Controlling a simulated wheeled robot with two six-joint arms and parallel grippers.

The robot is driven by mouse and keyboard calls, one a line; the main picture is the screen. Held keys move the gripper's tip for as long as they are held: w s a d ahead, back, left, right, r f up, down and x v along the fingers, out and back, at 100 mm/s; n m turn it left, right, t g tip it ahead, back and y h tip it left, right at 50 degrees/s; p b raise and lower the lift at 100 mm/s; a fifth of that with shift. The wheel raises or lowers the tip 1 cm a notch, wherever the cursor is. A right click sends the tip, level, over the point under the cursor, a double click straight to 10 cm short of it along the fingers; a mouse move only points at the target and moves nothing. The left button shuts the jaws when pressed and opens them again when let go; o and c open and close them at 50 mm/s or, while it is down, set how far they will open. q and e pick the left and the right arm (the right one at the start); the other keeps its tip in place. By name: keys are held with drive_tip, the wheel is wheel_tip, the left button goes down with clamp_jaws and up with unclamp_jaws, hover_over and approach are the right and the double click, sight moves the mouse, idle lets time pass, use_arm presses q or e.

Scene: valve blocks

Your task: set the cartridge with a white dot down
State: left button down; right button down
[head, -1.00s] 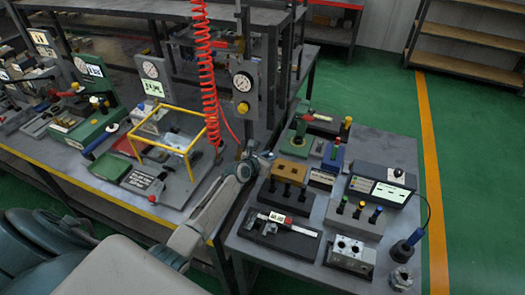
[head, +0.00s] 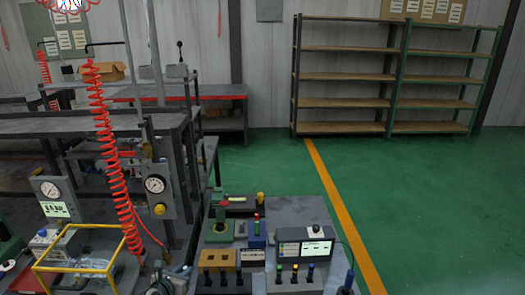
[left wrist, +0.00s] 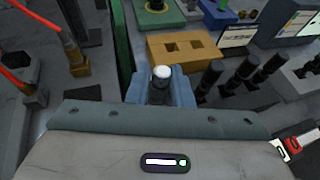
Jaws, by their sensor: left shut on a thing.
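My left gripper (left wrist: 161,88) is shut on a dark cartridge with a white dot (left wrist: 161,73) on its top end, held between the blue-grey fingers. The cartridge's lower part is hidden by the gripper. In the head view the left gripper (head: 178,274) shows only small at the bottom edge, left of a tan block. The tan block with square holes (left wrist: 184,46) is just beyond the held cartridge in the left wrist view; it also shows in the head view (head: 217,258). My right gripper is not in view.
Several black pegs (left wrist: 211,74) stand right of the gripper, close to it. A display box (head: 305,247) stands at the right of the bench. A red coiled hose (head: 107,150) hangs at the left. The bench's far right surface (head: 300,212) is clear.

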use_arm(q)
drive_tip(key=s+d+r+m+g+h+b, duration=0.2)
drive_tip(key=s+d+r+m+h+b, duration=0.2)
drive_tip(key=s, duration=0.6)
drive_tip(key=s+d+r+m+g+h+b, duration=0.3)
drive_tip(key=s+d+r+b, duration=0.3)
drive_tip(key=s+b, duration=0.2)
drive_tip(key=s+m+h, duration=0.1)
drive_tip(key=s, duration=0.1)
drive_tip(key=shift+s+r, duration=0.3)
drive_tip(key=shift+s, duration=0.05)
